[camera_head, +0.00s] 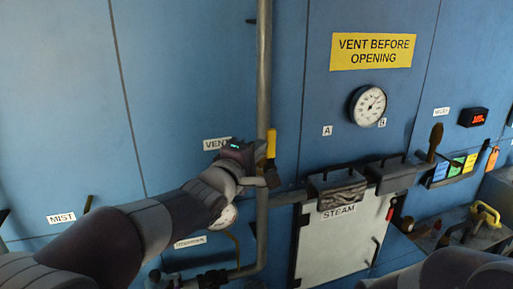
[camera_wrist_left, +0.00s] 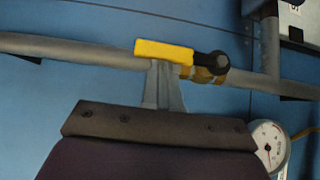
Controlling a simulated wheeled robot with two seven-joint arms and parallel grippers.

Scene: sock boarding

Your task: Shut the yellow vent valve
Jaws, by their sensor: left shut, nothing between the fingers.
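The yellow vent valve handle (camera_head: 271,143) sits on the grey vertical pipe (camera_head: 263,60) beside the VENT label (camera_head: 216,144). The handle lies along the pipe. In the left wrist view the yellow handle (camera_wrist_left: 163,50) also runs along the pipe (camera_wrist_left: 60,47), with a dark pivot and a brass body at its right end. My left gripper (camera_head: 268,180) is shut and empty, at the lower end of the handle. In the wrist view its fingertips (camera_wrist_left: 165,68) are right beside the handle; I cannot tell if they touch. My right gripper is not in view.
A pressure gauge (camera_head: 368,106) hangs under the yellow VENT BEFORE OPENING sign (camera_head: 373,51). The white STEAM door (camera_head: 334,244) is right of the pipe. Another gauge (camera_wrist_left: 269,145) is partly visible in the wrist view.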

